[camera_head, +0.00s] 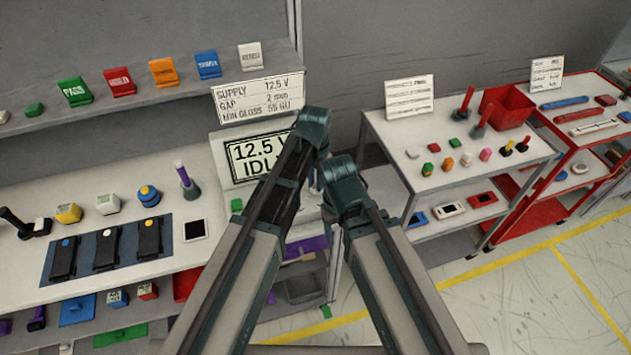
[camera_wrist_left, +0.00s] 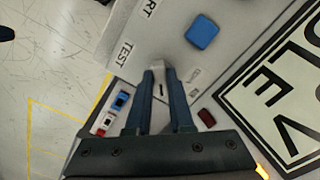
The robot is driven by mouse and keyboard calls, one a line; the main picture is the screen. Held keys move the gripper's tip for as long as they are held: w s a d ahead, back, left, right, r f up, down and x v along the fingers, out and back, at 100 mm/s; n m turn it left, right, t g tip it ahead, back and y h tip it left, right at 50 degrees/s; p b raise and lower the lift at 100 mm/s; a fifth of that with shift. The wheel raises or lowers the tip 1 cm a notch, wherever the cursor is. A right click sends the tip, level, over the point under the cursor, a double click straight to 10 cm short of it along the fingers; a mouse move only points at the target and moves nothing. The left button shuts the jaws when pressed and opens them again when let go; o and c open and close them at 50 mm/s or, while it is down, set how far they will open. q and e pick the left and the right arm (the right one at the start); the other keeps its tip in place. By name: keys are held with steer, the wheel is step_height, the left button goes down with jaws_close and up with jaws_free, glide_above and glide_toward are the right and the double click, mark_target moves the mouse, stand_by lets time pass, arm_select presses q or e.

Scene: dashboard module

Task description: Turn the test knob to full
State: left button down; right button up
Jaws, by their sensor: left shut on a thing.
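The test knob (camera_wrist_left: 159,68), pale grey with a dark mark, sits on the light panel near the "TEST" label (camera_wrist_left: 123,52) in the left wrist view. My left gripper (camera_wrist_left: 160,74) is shut on it, one dark finger on each side. The gripper covers part of the knob. In the head view, my left arm hides the knob and the gripper. The tester's display (camera_head: 262,157) reads 12.5 V, with part of the second line, "IDL", visible beside my arm. My right gripper is not in view; only its arm shows.
A blue button (camera_wrist_left: 202,33) and a dark red light (camera_wrist_left: 207,117) are on the panel near the fingers. A white supply sign (camera_head: 258,97) stands above the display. A bench with black modules (camera_head: 106,249) is at left; a white cart (camera_head: 455,205) is at right.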

mark_target(315, 185)
arm_select(q)
steer(key=c, duration=0.8)
jaws_free()
step_height(315, 185, up, 14)
steer(key=p, duration=1.4)
steer(key=shift+f, duration=0.15)
steer(key=s+a+f+n+b, duration=0.1)
steer(key=s+a+f+b, duration=0.1)
steer(key=s+f+b, duration=0.3)
steer(key=s+a+f+n+y+b, duration=0.1)
steer(key=s+a+f+b, duration=0.2)
steer(key=s+f+b, duration=0.3)
steer(key=s, duration=0.5)
steer(key=shift+s+n, duration=0.25)
steer(key=shift+n, duration=0.15)
